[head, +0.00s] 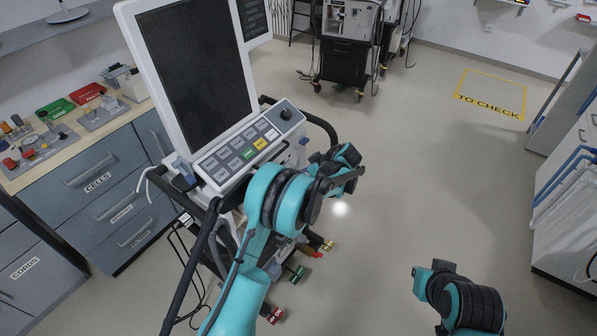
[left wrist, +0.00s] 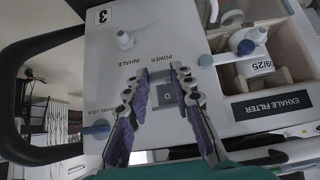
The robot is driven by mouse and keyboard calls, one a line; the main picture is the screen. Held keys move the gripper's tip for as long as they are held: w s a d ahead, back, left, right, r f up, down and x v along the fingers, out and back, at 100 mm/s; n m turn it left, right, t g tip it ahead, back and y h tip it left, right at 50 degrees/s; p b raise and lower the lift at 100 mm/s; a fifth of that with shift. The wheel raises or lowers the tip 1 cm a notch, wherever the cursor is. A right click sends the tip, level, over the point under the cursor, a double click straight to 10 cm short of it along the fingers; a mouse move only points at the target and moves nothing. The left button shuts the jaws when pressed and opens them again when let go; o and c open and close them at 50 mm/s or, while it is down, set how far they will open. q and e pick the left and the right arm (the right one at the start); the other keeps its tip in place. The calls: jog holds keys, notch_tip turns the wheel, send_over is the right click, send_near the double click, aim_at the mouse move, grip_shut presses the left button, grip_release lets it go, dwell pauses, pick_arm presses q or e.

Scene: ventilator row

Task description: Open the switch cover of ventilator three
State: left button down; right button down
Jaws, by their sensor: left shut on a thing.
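Ventilator three (head: 255,150) stands left of centre in the head view, with a tall dark screen and a button panel. In the left wrist view its white side panel (left wrist: 112,50) carries an upside-down label 3 and the word POWER. A small grey switch cover (left wrist: 161,75) sits by that word, with a square switch (left wrist: 168,94) just below it in the picture. My left gripper (left wrist: 159,73) has its fingertips at both sides of the cover and is shut on it. In the head view its fingers are hidden behind my wrist. My right gripper's fingers do not show.
An open compartment with a filter valve (left wrist: 247,43) and an EXHALE FILTER label (left wrist: 270,106) lies right of the switch. A knob (left wrist: 95,130) is at left. A counter (head: 75,130) with trays stands at left; another ventilator (head: 348,45) is behind.

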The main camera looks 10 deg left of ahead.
pick_arm(q)
jog(key=r+g+h+p, duration=0.1)
jog(key=h, duration=0.1)
jog(key=r+g+h+p, duration=0.1)
jog(key=r+h+p, duration=0.1)
jog(key=h, duration=0.1)
jog(key=r+g+h+p, duration=0.1)
jog(key=r+h, duration=0.1)
jog(key=shift+w+a+h+p, duration=0.15)
jog(key=shift+a+h+p, duration=0.15)
jog(key=shift+a+p, duration=0.1)
jog(key=shift+w+a+r+g+h+p, duration=0.1)
jog(key=shift+a+r+g+h+p, duration=0.2)
jog(key=shift+h, duration=0.5)
jog(key=shift+w+a+r+g+h+p, duration=0.15)
jog(key=shift+r+g+h, duration=0.25)
jog(key=shift+h, duration=0.4)
jog(key=c, duration=1.3)
grip_release()
jog(key=shift+r, duration=0.1)
